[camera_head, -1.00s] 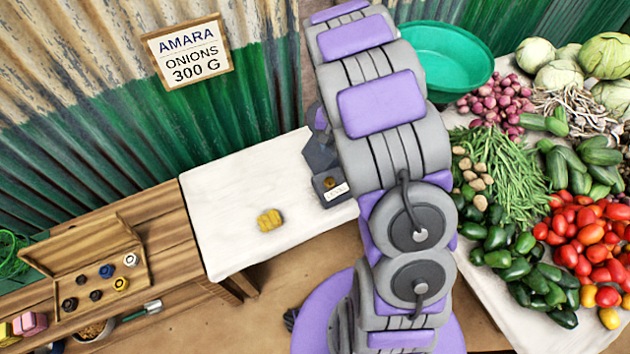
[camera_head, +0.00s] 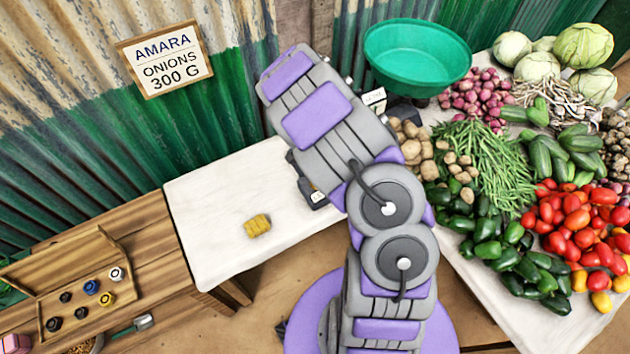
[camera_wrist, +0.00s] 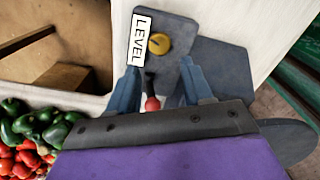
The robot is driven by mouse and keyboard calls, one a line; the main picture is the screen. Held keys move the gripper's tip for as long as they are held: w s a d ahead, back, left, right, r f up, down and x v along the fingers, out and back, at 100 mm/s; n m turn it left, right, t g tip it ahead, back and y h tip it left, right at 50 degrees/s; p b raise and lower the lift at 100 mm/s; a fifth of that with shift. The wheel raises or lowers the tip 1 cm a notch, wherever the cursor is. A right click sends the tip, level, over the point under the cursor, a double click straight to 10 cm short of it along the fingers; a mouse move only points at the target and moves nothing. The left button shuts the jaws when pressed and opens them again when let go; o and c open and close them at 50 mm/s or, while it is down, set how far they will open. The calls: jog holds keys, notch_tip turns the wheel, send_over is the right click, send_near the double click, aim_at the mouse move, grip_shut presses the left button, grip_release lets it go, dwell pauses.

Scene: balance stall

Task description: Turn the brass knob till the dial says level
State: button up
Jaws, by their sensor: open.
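The brass knob (camera_wrist: 158,43) sits on a dark grey box (camera_wrist: 172,28) in the wrist view, beside a white label (camera_wrist: 139,38) reading "LEVEL". A small red-tipped dark stem (camera_wrist: 152,103) shows nearer to me. My gripper (camera_wrist: 160,82) is open, its two blue-grey fingers apart on either side of the stem, short of the knob and not touching it. I see no dial reading. In the head view my arm hides the gripper, the knob and most of the box; a dark corner with a white label (camera_head: 317,196) shows.
A yellow lump (camera_head: 257,225) lies on the white cloth-topped table (camera_head: 205,210). A green basin (camera_head: 417,58) stands behind my arm. Vegetables, with red tomatoes (camera_head: 575,225), crowd the right table. A wooden tray of weights (camera_head: 75,290) is at the left. A sign (camera_head: 165,60) hangs behind.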

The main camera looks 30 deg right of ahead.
notch_tip(320, 180, down, 9)
jog(key=shift+r+b, duration=0.1)
jog(key=shift+b, duration=0.45)
jog(key=c, duration=0.8)
